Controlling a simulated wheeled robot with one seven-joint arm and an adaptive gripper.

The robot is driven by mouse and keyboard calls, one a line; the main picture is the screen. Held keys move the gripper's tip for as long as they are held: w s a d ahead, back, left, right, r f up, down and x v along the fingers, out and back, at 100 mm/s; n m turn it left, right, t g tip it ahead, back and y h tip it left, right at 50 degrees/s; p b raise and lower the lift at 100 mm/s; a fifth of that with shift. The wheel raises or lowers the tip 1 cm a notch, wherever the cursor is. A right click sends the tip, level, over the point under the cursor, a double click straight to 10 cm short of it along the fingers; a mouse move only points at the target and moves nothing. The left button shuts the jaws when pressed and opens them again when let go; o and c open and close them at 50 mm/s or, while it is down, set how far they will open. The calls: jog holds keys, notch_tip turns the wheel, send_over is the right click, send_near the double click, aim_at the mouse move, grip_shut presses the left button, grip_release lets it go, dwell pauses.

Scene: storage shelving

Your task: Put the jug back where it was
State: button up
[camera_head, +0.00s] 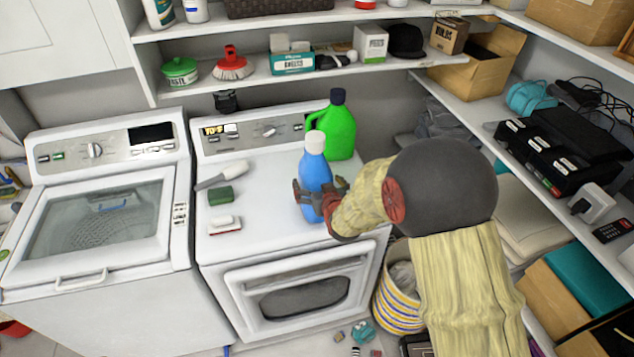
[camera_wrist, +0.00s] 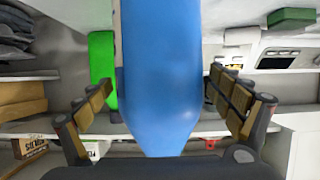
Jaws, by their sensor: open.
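A blue bottle (camera_head: 316,170) with a white cap stands upright on the white dryer top (camera_head: 262,205). It fills the middle of the wrist view (camera_wrist: 160,70). A green jug (camera_head: 338,130) with a dark cap and a side handle stands just behind it; a strip of the green jug shows in the wrist view (camera_wrist: 102,58). My gripper (camera_head: 320,187) is at the blue bottle's lower body. In the wrist view my gripper (camera_wrist: 160,87) is open, with fingers on both sides of the bottle. A gap shows at the left fingers; contact at the right is unclear.
A white brush (camera_head: 222,176), a green sponge (camera_head: 221,196) and a red-and-white brush (camera_head: 225,225) lie left on the dryer top. A washer (camera_head: 100,200) stands to the left. Shelves with boxes (camera_head: 372,42) run behind and right. A striped basket (camera_head: 398,305) stands below.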

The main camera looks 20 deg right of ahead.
jog(key=s+r+g, duration=0.2)
jog(key=s+r, duration=0.5)
jog(key=s, duration=0.3)
jog(key=s+r+g, duration=0.2)
jog(key=s+r, duration=0.5)
jog(key=s, duration=0.3)
jog(key=s+r+g, duration=0.2)
jog(key=s, duration=0.7)
jog(key=s+r+g, duration=0.2)
jog(key=s+r, duration=0.1)
jog(key=s, duration=0.7)
jog(key=shift+s+a+r, duration=0.2)
jog(key=shift+s+r, duration=0.05)
notch_tip(320, 180, down, 9)
jog(key=b, duration=0.8)
jog(key=shift+r, duration=0.2)
